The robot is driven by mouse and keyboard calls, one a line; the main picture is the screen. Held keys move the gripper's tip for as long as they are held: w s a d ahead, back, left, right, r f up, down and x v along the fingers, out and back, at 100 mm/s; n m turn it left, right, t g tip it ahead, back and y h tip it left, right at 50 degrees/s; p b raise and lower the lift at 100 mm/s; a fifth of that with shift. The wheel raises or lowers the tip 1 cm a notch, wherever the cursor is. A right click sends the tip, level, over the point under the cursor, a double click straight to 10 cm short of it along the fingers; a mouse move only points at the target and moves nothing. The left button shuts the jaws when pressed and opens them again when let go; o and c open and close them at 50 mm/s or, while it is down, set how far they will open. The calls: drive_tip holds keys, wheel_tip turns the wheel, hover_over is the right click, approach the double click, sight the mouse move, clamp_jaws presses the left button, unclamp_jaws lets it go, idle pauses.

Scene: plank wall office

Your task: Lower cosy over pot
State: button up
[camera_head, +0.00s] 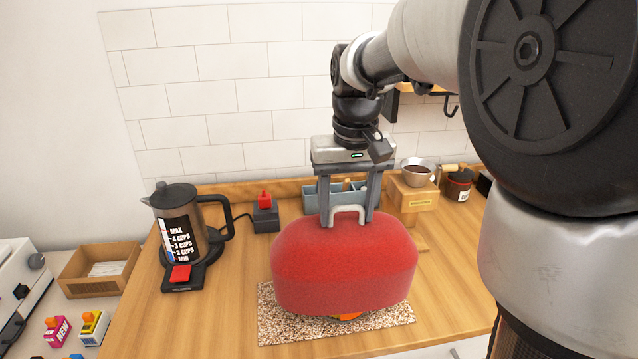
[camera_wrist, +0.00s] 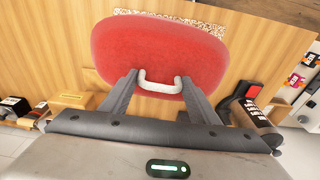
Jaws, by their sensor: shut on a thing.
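A red cosy (camera_head: 345,265) with a pale handle (camera_head: 347,211) on top is upright over a speckled mat (camera_head: 285,333) on the wooden counter. My gripper (camera_head: 347,216) is shut on the handle from above. In the wrist view the cosy (camera_wrist: 155,50) spreads out beyond the fingers (camera_wrist: 160,84). A small orange part (camera_head: 349,317), perhaps of the pot, shows under the cosy's front lower edge. The rest of the pot is hidden. The cosy's lower edge is close to the mat, and I cannot tell how big the gap is.
A kettle (camera_head: 182,225) stands on its base at the left. A black box with a red top (camera_head: 265,213), a blue-grey tray (camera_head: 312,194), a wooden stand with a dripper (camera_head: 415,190) and a jar (camera_head: 458,187) are along the back.

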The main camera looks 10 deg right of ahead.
sight(346, 226)
drive_tip(key=shift+f+b, duration=1.6)
drive_tip(key=shift+f, duration=1.1)
drive_tip(key=o, duration=1.5)
